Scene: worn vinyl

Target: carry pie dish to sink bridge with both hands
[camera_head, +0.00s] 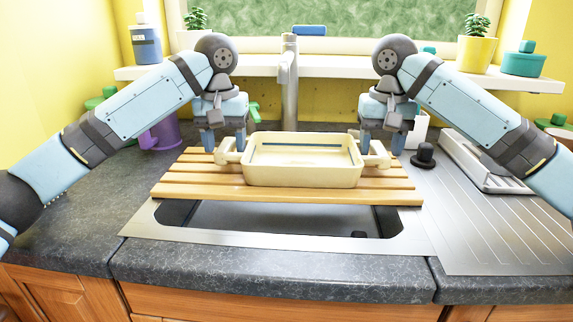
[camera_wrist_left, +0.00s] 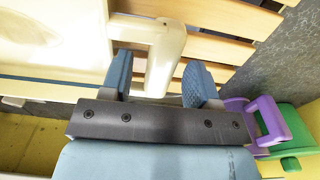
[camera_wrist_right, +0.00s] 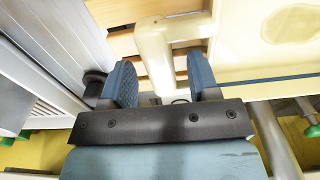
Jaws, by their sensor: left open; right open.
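The cream pie dish (camera_head: 300,175) is rectangular with a loop handle at each end. It rests level on the slatted wooden sink bridge (camera_head: 190,180), which lies across the sink. My left gripper (camera_head: 224,143) is open at the dish's left handle; in the left wrist view the handle (camera_wrist_left: 165,55) stands between the two spread fingers (camera_wrist_left: 160,85). My right gripper (camera_head: 382,145) is open at the right handle; in the right wrist view that handle (camera_wrist_right: 158,60) lies between its fingers (camera_wrist_right: 163,88). Gaps show beside the handles.
The dark sink opening (camera_head: 280,220) shows in front of the bridge. A tap (camera_head: 290,80) stands behind the dish. A black knob (camera_head: 425,155) and a white rack (camera_head: 480,165) are at the right. A purple mug (camera_head: 163,135) is at the left. The ribbed drainer (camera_head: 490,220) is clear in front.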

